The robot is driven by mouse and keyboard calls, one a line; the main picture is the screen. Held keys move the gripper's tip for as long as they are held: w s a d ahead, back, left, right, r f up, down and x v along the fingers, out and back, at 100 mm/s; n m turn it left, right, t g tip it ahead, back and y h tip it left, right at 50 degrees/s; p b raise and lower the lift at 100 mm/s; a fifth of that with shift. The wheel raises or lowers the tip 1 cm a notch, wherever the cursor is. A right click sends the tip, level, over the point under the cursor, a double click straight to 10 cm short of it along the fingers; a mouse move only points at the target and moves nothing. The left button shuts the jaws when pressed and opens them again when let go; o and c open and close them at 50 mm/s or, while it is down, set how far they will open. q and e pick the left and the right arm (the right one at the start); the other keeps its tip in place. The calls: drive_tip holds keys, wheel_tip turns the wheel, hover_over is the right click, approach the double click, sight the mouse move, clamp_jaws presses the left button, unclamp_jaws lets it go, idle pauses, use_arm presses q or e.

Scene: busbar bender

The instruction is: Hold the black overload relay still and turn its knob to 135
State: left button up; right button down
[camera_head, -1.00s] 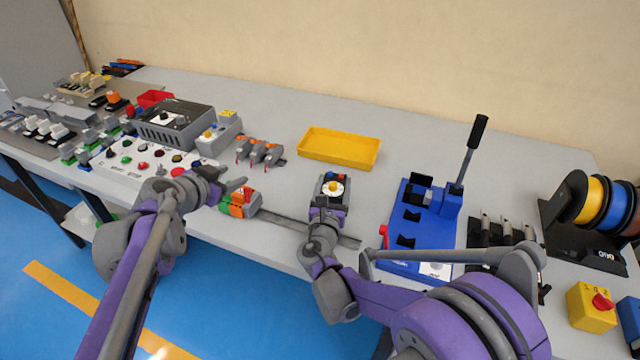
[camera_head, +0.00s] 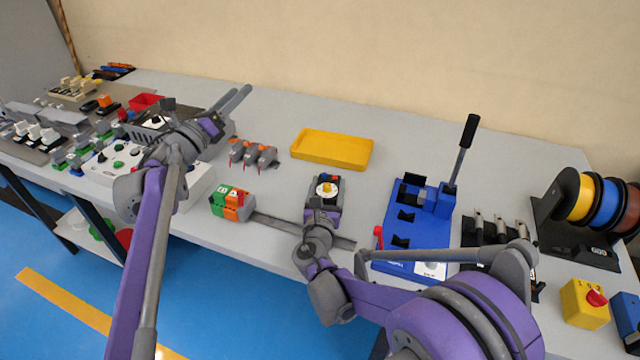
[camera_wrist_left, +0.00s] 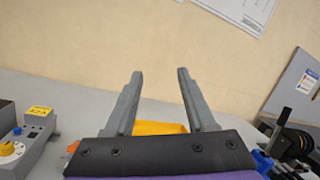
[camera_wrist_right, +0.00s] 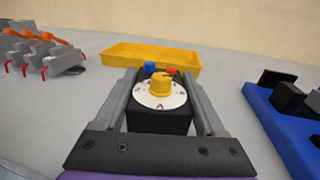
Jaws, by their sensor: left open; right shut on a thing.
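The black overload relay (camera_head: 325,194) stands on the bench near its front edge. It has a yellow knob on a white dial, with a blue and a red button behind it. In the right wrist view the relay (camera_wrist_right: 160,119) sits between the fingers of my right gripper (camera_wrist_right: 163,90), which is shut on its sides. The yellow knob (camera_wrist_right: 161,84) is uncovered; its exact setting is too small to read. My left gripper (camera_head: 238,100) is open and empty, raised over the bench left of the relay. In the left wrist view its fingers (camera_wrist_left: 160,88) are apart and point towards the wall.
A yellow tray (camera_head: 332,150) lies behind the relay. A blue bender (camera_head: 416,225) with a lever stands to the right. A green and orange block (camera_head: 232,204) on a metal rail and several grey-orange connectors (camera_head: 253,154) are to the left. Bench around the relay is mostly clear.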

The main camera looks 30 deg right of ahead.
use_arm(q)
drive_tip(key=s+d+f+m+g, duration=0.4)
drive_tip(key=s+f+m+g, duration=0.35)
drive_tip(key=m+g, duration=0.2)
drive_tip(key=m+g+y, duration=0.4)
drive_tip(key=m+g, duration=0.1)
approach(326, 185)
drive_tip(key=shift+n+t+y, duration=0.25)
drive_tip(key=shift+y, duration=0.05)
drive_tip(key=x, duration=0.8)
drive_tip(key=shift+s+d+r, duration=0.2)
drive_tip(key=shift+d, duration=0.05)
clamp_jaws()
